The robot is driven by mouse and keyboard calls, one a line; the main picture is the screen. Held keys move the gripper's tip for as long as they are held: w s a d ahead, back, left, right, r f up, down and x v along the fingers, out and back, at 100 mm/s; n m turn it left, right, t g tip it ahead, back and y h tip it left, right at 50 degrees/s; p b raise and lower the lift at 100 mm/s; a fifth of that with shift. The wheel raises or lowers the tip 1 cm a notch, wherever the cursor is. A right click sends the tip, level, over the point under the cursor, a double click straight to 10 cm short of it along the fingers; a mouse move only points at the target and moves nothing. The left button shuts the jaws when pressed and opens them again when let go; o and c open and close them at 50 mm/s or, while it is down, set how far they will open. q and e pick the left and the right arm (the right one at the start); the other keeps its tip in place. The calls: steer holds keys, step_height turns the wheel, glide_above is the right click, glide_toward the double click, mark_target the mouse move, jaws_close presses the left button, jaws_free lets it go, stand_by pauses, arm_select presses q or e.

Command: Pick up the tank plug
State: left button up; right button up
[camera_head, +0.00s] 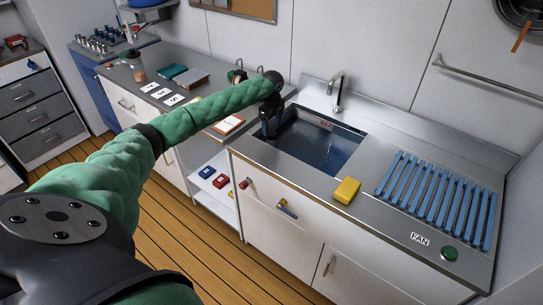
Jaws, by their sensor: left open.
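My left arm reaches in from the left, and its dark gripper (269,130) points down at the left edge of the sink tank (328,145). The jaws are open, though the fingers are small and dark against the tank. I cannot make out the tank plug; the gripper covers the left end of the tank. The tank is dark blue inside, with a faucet (339,92) behind it. My right gripper is not in view.
A yellow sponge-like block (346,190) lies at the tank's front right. A blue slatted rack (435,195) and a green button (449,253) are farther right.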

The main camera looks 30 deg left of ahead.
mark_target(271, 133)
arm_select(q)
steer(key=shift+f, duration=0.45)
steer(key=shift+f+p, duration=0.4)
steer(key=shift+f, duration=0.95)
steer(key=f+p, duration=0.3)
steer(key=shift+w+a+f, duration=0.25)
steer(key=shift+w+f, duration=0.05)
steer(key=shift+f, duration=0.7)
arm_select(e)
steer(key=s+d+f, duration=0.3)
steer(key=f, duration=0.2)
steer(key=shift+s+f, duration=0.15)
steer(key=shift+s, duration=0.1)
arm_select(q)
steer(key=c, duration=1.4)
jaws_close()
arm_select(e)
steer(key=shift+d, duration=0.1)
arm_select(q)
steer(key=shift+r, duration=0.1)
